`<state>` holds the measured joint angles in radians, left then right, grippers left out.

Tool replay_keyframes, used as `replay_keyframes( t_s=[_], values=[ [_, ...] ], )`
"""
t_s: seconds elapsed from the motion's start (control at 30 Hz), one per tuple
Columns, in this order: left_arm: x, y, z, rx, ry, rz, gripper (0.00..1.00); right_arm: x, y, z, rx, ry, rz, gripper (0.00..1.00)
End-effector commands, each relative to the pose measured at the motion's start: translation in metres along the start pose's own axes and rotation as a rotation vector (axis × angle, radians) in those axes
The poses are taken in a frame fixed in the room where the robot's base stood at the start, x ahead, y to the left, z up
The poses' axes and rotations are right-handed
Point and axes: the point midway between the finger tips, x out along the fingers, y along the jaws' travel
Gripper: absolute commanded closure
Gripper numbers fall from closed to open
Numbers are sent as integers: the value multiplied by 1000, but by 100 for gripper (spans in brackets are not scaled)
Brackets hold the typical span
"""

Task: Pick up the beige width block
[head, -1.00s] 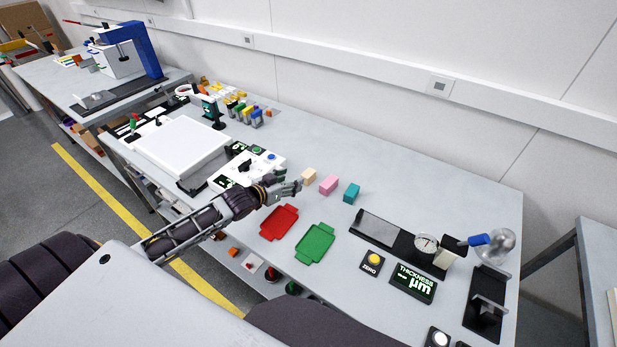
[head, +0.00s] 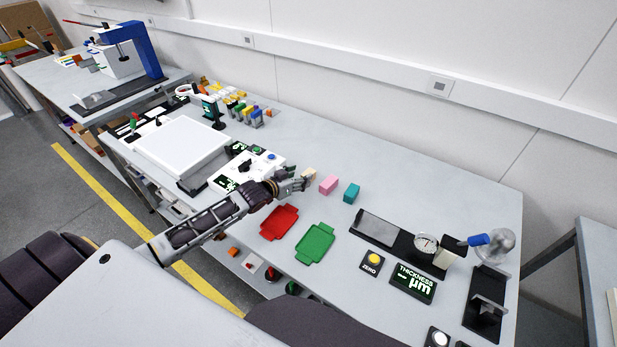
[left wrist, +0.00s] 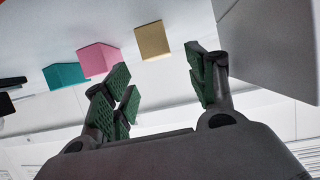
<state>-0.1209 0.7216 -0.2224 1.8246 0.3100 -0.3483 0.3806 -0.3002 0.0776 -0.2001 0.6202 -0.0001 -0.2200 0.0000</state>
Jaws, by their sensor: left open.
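The beige width block (head: 310,173) sits on the grey table, left of a pink block (head: 329,185) and a teal block (head: 351,193). My left gripper (head: 300,183) is close to the beige block in the head view and partly covers it. In the left wrist view the beige block (left wrist: 152,41) shows ahead of the open, empty fingers (left wrist: 165,92), between them and apart from them. The pink block (left wrist: 98,59) and teal block (left wrist: 65,75) lie to its left there. My right gripper is not in view.
A red tray (head: 279,222) and a green tray (head: 315,243) lie in front of the blocks. A thickness gauge (head: 427,244) stands to the right. A white device (head: 243,170) is left of my gripper. The table behind the blocks is clear.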

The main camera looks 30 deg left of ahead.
Motion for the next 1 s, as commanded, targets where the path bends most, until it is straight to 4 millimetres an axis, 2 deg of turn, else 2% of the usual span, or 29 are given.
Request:
replay_keyframes(
  t_s=[0.47,1.0],
  values=[
    [4,0,0,-1,0,1,43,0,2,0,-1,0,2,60],
    [38,0,0,-2,0,0,43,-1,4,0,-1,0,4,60]
  ],
)
